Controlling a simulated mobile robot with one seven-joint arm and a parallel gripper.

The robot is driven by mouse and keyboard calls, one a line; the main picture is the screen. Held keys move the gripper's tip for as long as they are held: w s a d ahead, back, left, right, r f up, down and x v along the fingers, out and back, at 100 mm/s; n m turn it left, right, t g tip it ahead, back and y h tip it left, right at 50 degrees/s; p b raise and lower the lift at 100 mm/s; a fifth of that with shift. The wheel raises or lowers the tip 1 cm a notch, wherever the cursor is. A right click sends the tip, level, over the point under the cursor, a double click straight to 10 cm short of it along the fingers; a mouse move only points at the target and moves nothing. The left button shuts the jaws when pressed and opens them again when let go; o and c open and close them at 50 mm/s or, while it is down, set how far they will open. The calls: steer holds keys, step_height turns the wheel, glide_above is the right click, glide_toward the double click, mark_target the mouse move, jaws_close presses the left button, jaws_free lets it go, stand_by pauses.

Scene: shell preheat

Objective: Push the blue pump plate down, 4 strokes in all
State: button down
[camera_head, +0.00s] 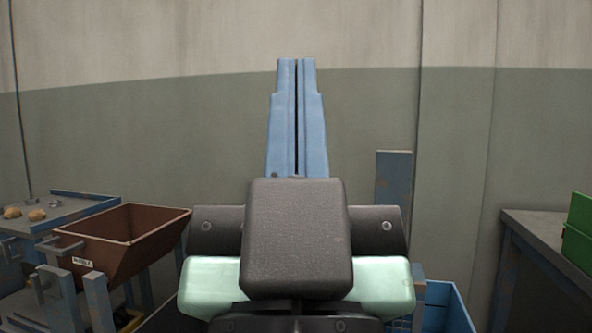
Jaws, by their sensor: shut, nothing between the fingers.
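I cannot make out the blue pump plate.
A brown hopper (125,236) on a blue frame stands at the left. Behind it, a grey-topped table (70,207) holds small tan lumps. A blue bin (446,303) sits at lower right, near a short blue post (394,180). A grey bench (545,228) carries a green box (578,237).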

steer(key=shift+r, duration=0.1)
stand_by(0.3)
step_height(320, 180, up, 38)
steer(key=p, duration=3.8)
steer(key=shift+f, duration=0.2)
steer(key=shift+w, duration=0.1)
